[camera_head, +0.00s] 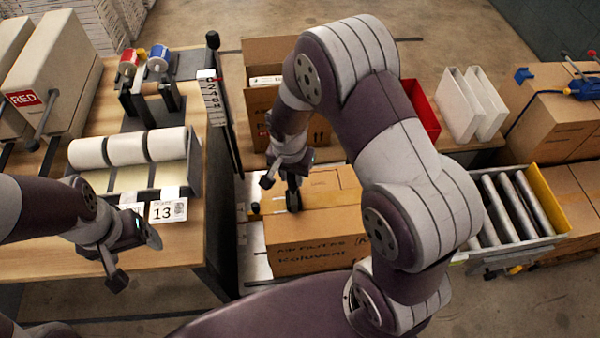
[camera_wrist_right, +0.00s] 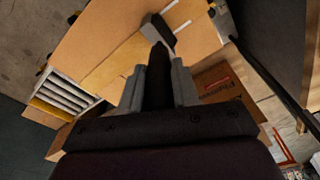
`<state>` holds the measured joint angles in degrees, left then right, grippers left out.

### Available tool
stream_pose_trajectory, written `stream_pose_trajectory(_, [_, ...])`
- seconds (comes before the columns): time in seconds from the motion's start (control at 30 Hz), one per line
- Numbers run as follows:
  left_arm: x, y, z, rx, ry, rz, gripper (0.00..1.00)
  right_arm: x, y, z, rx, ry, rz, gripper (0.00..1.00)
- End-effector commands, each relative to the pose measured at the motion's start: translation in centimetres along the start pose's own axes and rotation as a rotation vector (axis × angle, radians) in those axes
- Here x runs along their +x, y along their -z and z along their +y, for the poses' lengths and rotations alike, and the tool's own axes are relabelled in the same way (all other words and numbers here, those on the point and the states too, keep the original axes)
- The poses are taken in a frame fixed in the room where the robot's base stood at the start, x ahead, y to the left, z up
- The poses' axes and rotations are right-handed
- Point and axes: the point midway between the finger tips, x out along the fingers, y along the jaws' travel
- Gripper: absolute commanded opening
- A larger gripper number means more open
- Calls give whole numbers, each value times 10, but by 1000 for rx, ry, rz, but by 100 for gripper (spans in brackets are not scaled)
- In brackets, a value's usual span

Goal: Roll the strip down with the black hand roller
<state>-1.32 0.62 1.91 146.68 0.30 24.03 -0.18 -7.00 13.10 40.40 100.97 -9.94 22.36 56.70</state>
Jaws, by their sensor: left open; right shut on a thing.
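A closed cardboard box (camera_head: 318,252) stands right of the wooden bench, and its top also shows in the right wrist view (camera_wrist_right: 112,35). A tan strip (camera_wrist_right: 118,68) lies along the box top; it is hard to tell from the cardboard in the head view. My right gripper (camera_head: 283,178) is shut on the black hand roller (camera_head: 293,196), over the box top. In the right wrist view the roller's handle (camera_wrist_right: 158,78) stands between the fingers, its head at the strip; contact is unclear. My left gripper (camera_head: 133,258) is open and empty at the bench's front edge.
The bench (camera_head: 150,262) holds white rolls (camera_head: 127,149), a label marked 13 (camera_head: 168,211) and tape dispensers (camera_head: 158,58). A tall numbered post (camera_head: 218,105) stands left of the box. An open carton (camera_head: 262,100) is behind; a roller conveyor (camera_head: 510,208) is right.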

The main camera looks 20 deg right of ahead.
Motion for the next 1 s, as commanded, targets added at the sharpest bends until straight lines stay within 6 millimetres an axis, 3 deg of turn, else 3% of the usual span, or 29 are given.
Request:
stream_pose_trajectory(0.7, [11, -1, 0, 0, 0, 0, 79, 0, -25, -48, -3, 0, -1, 0])
stream_pose_trajectory(1.0, [10, -1, 0, 0, 0, 0, 79, 0, -27, -50, -1, -4, -3, 0])
